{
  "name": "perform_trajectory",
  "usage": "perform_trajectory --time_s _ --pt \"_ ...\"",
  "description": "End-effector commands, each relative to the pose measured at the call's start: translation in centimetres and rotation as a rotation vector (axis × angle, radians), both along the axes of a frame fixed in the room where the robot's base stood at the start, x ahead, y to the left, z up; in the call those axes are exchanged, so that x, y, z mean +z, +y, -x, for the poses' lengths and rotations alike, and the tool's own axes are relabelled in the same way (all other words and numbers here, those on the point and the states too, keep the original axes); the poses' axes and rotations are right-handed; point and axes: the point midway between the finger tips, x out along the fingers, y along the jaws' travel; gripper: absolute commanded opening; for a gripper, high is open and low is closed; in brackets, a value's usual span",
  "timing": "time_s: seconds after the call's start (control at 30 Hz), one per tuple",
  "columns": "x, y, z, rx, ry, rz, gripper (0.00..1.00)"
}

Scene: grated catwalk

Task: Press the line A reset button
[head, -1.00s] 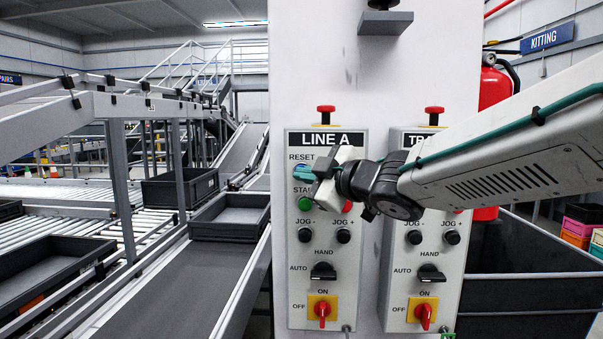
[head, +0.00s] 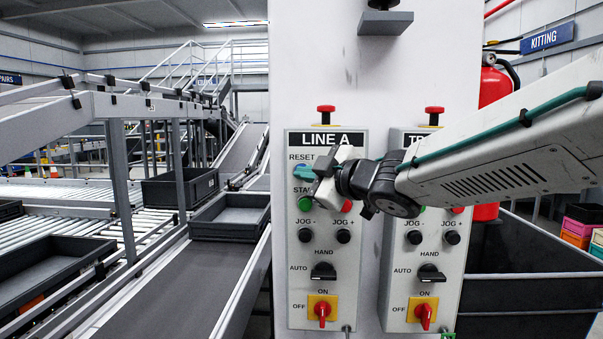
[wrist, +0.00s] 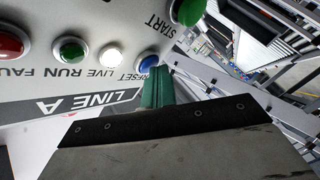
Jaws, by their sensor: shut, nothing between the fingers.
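The line A panel (head: 298,262) is a grey box on a white column, titled LINE A. Its blue reset button (wrist: 148,63) shows in the wrist view beside the upside-down RESET label. In the head view my gripper mostly covers that spot. My gripper (head: 305,172) is in front of the upper left of the panel, just above the green start button (head: 305,204). Its teal fingertips (wrist: 158,87) are shut and empty, very close to the blue button. I cannot tell whether they touch it.
White, green and red lamps (wrist: 111,52) sit in a row beside the blue button. A red mushroom button (head: 326,109) tops the panel. Jog buttons, a selector and a red switch (head: 322,311) are below. A second panel (head: 397,285) stands right; a conveyor (head: 165,285) runs left.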

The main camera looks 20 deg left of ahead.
Motion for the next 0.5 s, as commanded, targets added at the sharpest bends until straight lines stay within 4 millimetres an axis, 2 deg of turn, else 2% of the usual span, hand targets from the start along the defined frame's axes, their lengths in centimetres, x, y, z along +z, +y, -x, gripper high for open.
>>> perform_trajectory --time_s 0.27,0.5 --pt "0.0 0.0 0.1 -0.001 0.000 0.001 0.00" --pt "0.0 -0.3 1.3 0.000 -0.001 0.001 0.00"
